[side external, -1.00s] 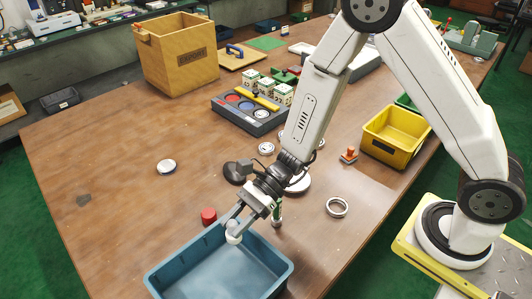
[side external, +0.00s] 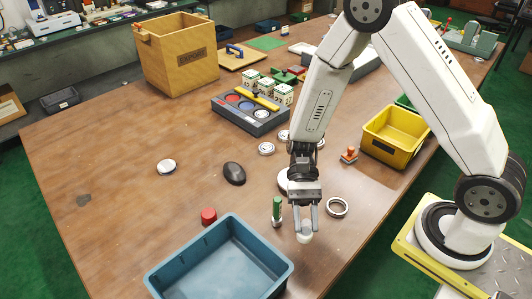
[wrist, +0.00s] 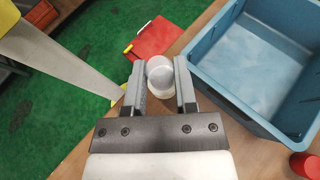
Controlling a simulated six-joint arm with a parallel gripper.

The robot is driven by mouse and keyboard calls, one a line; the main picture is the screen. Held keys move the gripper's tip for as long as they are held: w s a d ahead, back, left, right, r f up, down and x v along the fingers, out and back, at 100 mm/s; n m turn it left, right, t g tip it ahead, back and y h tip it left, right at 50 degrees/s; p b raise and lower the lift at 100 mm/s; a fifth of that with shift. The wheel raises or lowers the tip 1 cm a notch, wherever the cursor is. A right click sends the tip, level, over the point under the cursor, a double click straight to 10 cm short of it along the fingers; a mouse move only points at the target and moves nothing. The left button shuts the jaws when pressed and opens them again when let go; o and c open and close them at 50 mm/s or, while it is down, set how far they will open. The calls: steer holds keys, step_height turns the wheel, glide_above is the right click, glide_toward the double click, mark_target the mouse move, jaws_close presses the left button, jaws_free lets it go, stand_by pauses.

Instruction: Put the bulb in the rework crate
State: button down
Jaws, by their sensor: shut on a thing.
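The bulb (side external: 304,238) is a small whitish rounded piece between the fingertips of my gripper (side external: 305,222). My gripper is shut on it and points down, right of the blue crate (side external: 165,273). In the wrist view the bulb (wrist: 160,78) sits between both fingers (wrist: 160,85), and the blue crate (wrist: 216,78) is to their right. The blue crate looks empty and shows no readable label. A yellow bin (side external: 385,148) stands at the right; which container is the rework crate is not clear.
A green-topped cylinder (side external: 277,209) stands between my gripper and the blue crate. A metal ring (side external: 338,207) lies right of my gripper. A red cylinder (side external: 209,216) and a dark oval object (side external: 234,173) are farther left. The table's left part is mostly clear.

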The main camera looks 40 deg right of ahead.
steer(key=s+d+r+n+g+h, duration=0.1)
steer(key=s+d+r+n+h, duration=0.1)
steer(key=d+n+h, duration=1.05)
steer(key=s+d+r+n+h, duration=0.1)
steer(key=s+d+n+h, duration=0.3)
steer(key=d, duration=1.5)
steer(key=w+d+r+n+t+h, duration=0.2)
steer(key=d+n, duration=0.1)
steer(key=d, duration=0.2)
steer(key=w+d+r+n+t+h, duration=0.2)
steer(key=w+d+n+t+h, duration=0.1)
steer(key=d, duration=0.2)
steer(key=shift+r+h, duration=0.3)
steer(key=shift+h, duration=0.05)
steer(key=shift+w, duration=0.1)
steer(key=w+d+f, duration=0.8)
steer(key=w+f, duration=0.1)
steer(key=w, duration=0.1)
steer(key=shift+d+f, duration=0.2)
steer(key=shift+d, duration=0.2)
